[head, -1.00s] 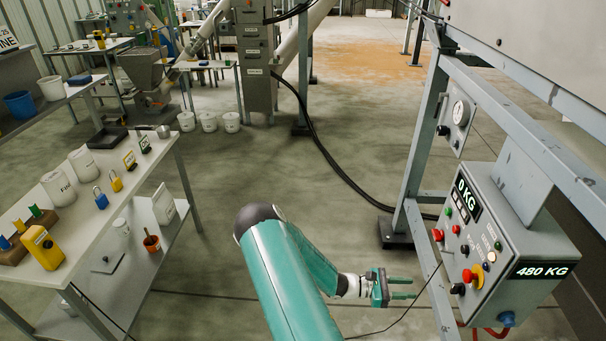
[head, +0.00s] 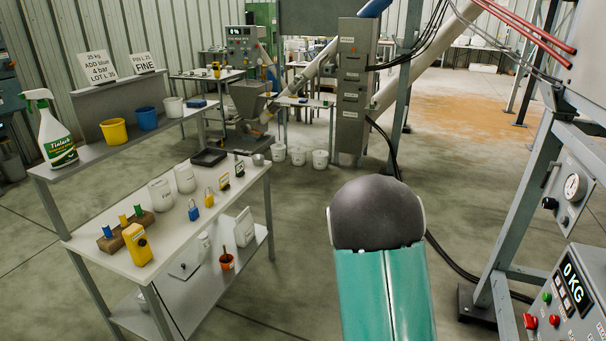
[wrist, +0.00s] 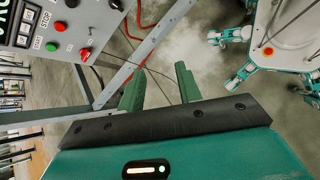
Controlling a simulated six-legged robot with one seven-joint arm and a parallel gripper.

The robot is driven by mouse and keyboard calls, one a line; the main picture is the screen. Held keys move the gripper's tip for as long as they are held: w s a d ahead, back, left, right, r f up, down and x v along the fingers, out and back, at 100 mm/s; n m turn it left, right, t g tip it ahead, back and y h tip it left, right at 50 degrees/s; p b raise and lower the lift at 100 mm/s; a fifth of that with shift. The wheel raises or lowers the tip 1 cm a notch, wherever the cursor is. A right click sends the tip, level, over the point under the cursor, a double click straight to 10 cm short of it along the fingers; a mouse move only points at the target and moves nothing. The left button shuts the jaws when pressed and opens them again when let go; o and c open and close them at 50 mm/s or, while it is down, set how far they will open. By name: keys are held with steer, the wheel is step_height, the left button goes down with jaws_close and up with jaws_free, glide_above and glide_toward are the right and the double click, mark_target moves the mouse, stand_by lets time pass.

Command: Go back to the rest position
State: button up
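My gripper (wrist: 160,88) shows in the wrist view, with its two green fingers apart and nothing between them. The gripper itself is hidden in the head view, where only my teal arm with its dark rounded joint shows at the lower middle. In the wrist view, the control panel (wrist: 45,30) with its buttons and red knob is at the upper left, apart from the fingers. The same panel shows at the lower right of the head view (head: 568,300), reading 0 KG.
A grey steel frame (head: 515,200) with a gauge (head: 574,187) stands at the right. A black cable (head: 455,262) lies on the floor behind my arm. Open floor (head: 300,210) lies between bench and frame.

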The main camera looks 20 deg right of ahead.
steer(key=s+a+r+m+t+y, duration=0.1)
steer(key=a+r+t+y, duration=0.2)
steer(key=a+r, duration=0.9)
steer(key=s+a+r+m+t+y, duration=0.1)
steer(key=s+a+r+t+y, duration=0.1)
steer(key=a+r+t, duration=0.7)
steer(key=a+r+y, duration=0.1)
steer(key=a+r, duration=0.3)
steer(key=a, duration=0.2)
steer(key=shift+a+m+t, duration=0.3)
steer(key=shift+a+t, duration=0.05)
steer(key=shift+t, duration=0.05)
steer(key=shift+s+d, duration=0.15)
